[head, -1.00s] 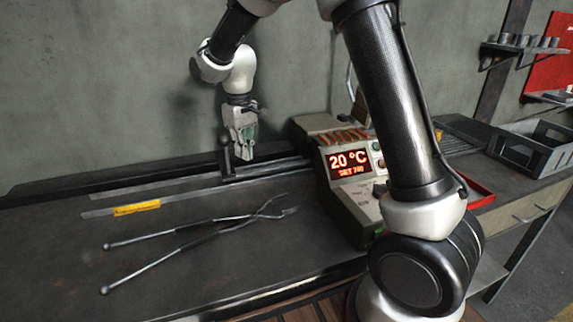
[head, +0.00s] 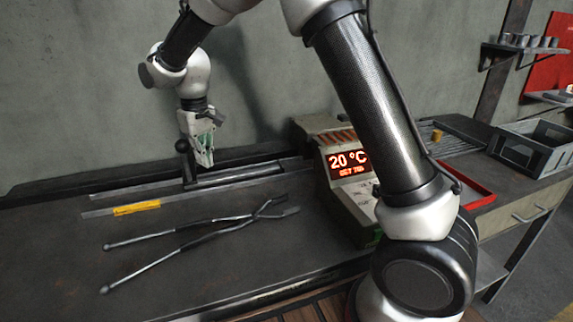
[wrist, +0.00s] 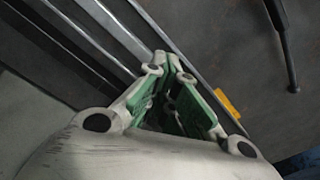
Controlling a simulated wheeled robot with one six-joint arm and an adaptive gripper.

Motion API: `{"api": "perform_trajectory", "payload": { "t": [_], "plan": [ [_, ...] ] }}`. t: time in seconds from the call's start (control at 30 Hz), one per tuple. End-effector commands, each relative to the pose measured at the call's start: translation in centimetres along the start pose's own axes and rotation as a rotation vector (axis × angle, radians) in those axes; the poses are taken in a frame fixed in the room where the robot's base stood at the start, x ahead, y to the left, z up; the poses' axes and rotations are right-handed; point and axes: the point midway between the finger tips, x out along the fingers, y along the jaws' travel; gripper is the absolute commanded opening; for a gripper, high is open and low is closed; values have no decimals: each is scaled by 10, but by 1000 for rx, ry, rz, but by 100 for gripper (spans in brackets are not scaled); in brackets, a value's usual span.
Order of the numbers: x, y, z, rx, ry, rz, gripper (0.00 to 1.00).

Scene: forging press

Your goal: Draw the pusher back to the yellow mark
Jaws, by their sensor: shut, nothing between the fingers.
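The pusher (head: 185,165) is a dark upright handle with a round knob, standing on a metal rail on the bench. The yellow mark (head: 137,208) is a strip on the front rail, to the left of the pusher. It also shows in the wrist view (wrist: 229,101), right of the fingertips. My gripper (head: 206,163) has green-padded fingers pointing down. It is shut and empty, just right of the pusher's knob; I cannot tell whether they touch. In the wrist view my fingertips (wrist: 168,62) are close together over the rails, and I cannot make out the pusher.
The control box (head: 345,170) reading 20 °C stands to the right of the rails. Long tongs (head: 215,226) lie on the bench in front of the rails. A red tray (head: 478,194) and a grey crate (head: 540,148) are farther right. The rail left of the pusher looks clear.

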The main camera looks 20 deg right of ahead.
Motion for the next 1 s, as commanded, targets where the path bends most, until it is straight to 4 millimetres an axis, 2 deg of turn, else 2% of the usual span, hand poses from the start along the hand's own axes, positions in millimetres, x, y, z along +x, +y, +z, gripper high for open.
{"api": "perform_trajectory", "payload": {
  "t": [1.0],
  "plan": [
    [0,-98,-56,-1,1,0,0]
  ]
}}
